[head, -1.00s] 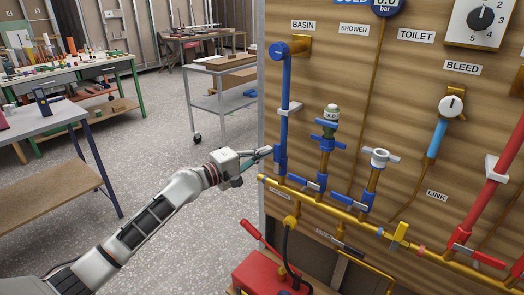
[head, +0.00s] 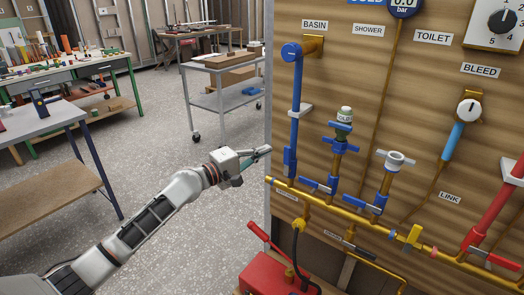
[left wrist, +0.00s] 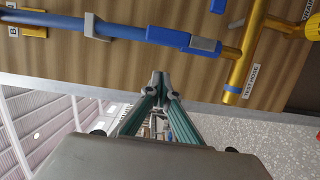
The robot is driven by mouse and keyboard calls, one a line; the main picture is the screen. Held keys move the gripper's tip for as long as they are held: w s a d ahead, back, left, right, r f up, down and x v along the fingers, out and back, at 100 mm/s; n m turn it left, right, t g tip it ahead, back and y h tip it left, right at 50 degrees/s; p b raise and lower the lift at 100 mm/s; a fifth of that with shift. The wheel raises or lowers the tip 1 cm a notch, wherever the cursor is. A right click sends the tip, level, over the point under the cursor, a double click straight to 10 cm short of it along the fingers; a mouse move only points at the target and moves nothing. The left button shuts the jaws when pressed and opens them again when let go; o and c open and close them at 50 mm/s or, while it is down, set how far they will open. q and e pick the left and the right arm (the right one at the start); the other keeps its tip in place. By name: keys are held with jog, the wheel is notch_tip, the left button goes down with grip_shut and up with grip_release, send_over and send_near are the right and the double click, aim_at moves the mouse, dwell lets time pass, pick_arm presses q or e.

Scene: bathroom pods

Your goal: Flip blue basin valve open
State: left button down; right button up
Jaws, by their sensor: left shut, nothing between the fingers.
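The blue basin pipe (head: 296,100) runs down the wooden panel below the BASIN label (head: 315,25). Its blue valve (head: 290,162) sits at the pipe's lower end, just above the brass manifold. In the left wrist view the valve's blue lever (left wrist: 168,37) lies in line with the pipe, with a grey end toward the brass. My left gripper (head: 266,150) is shut and empty, just left of the valve, with a gap between. Its fingertips (left wrist: 161,80) show together in the left wrist view, below the lever and apart from it. My right gripper is not in view.
A red box (head: 270,275) with a red lever stands below. The panel's left edge is beside my gripper. Open floor (head: 170,130) lies left, with a grey cart (head: 225,90) and workbenches behind.

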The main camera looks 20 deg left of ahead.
pick_arm(q)
jog(key=v, duration=0.9)
jog(key=s+d+f+m+g+y, duration=0.1)
jog(key=s+d+f+m+y, duration=0.2)
jog(key=s+f, duration=0.6)
jog(key=s+d+f+m+g, duration=0.15)
jog(key=s+f+m, duration=0.35)
jog(key=f, duration=0.9)
jog(key=s+f+m+g+y, duration=0.1)
jog(key=s+f+m+y, duration=0.1)
jog(key=s+f, duration=0.4)
jog(key=s+d+f+m+y, duration=0.1)
jog(key=s+f+m, duration=0.4)
jog(key=s, duration=0.7)
jog(key=shift+s+f+g+y+p, duration=0.35)
jog(key=shift+s+f+y+p, duration=0.05)
jog(key=shift+f+y, duration=0.3)
jog(key=shift+d, duration=0.15)
